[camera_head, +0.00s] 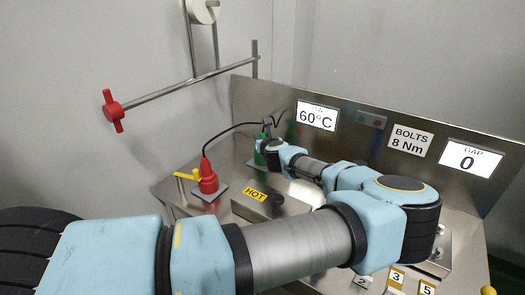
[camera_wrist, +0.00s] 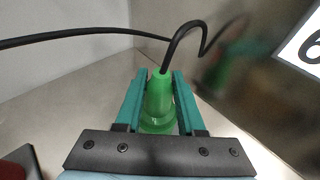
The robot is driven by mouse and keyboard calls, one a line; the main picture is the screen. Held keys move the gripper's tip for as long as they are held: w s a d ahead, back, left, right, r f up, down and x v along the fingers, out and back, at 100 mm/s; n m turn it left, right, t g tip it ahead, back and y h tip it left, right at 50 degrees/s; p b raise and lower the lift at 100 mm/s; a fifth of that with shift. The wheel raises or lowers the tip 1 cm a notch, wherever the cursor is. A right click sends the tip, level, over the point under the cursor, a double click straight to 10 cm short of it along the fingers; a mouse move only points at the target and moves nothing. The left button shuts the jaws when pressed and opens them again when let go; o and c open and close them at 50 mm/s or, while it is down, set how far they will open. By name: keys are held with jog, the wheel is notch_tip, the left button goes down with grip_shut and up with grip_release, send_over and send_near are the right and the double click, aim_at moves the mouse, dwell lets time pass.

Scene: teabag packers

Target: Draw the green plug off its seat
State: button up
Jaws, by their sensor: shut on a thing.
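The green plug (camera_wrist: 158,98) stands between the two teal fingers of my gripper (camera_wrist: 154,100) in the wrist view, with a finger on each side. My gripper is shut on it. A black cable rises from the plug's narrow top. In the head view only a sliver of the green plug (camera_head: 259,157) shows at the left of my gripper (camera_head: 266,143), near the steel back panel. The plug's lower end and its seat are hidden, so I cannot tell whether they touch.
A red plug (camera_head: 208,178) stands on a pale square plate at the left, with a black cable. A yellow lever (camera_head: 187,176) is beside it. The back panel (camera_head: 345,135) rises close behind my gripper.

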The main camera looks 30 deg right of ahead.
grip_shut()
dwell(0.8)
